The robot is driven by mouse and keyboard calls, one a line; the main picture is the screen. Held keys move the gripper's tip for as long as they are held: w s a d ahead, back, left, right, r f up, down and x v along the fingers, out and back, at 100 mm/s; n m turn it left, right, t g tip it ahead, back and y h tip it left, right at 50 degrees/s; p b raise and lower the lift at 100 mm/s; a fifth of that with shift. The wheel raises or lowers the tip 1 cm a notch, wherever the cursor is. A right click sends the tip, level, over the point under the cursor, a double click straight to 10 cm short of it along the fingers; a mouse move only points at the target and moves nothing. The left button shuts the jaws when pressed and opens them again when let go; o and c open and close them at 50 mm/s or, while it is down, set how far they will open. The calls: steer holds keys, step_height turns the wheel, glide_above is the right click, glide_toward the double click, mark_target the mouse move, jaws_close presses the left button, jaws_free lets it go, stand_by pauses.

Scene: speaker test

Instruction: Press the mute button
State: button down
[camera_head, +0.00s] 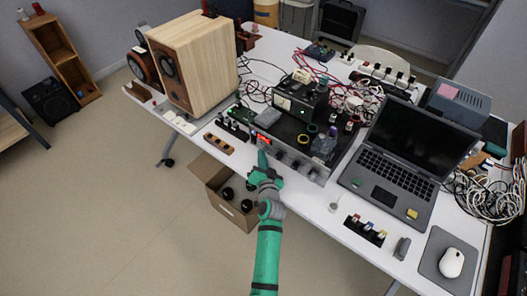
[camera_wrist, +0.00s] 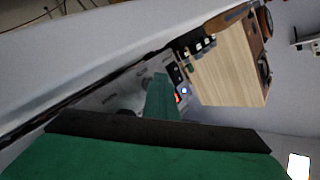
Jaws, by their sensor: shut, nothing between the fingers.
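A black and silver amplifier (camera_head: 300,150) stands on the white table, its front panel facing my arm. A red lit display (camera_head: 263,138) is at its left end. In the wrist view the red display (camera_wrist: 178,98) and a small blue-lit round spot (camera_wrist: 184,90) show beside my fingers. I cannot tell which control is the mute button; no label is readable. My green gripper (camera_head: 262,157) is shut and empty, its tip at the left part of the panel, just below the display. The fingers (camera_wrist: 161,84) hide part of the panel. I cannot tell whether they touch it.
A wooden speaker (camera_head: 205,65) stands left of the amplifier. An open laptop (camera_head: 393,155) is to the right, with a mouse (camera_head: 451,262) beyond it. Cables crowd the table behind. A cardboard box (camera_head: 211,178) sits on the floor below the table's front edge.

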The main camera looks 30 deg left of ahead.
steer(key=shift+d, duration=0.1)
steer(key=shift+s, duration=1.2)
steer(key=shift+s+a, duration=0.15)
steer(key=shift+s, duration=0.9)
steer(key=shift+s+a, duration=0.15)
steer(key=shift+s, duration=0.85)
steer(key=shift+w, duration=0.1)
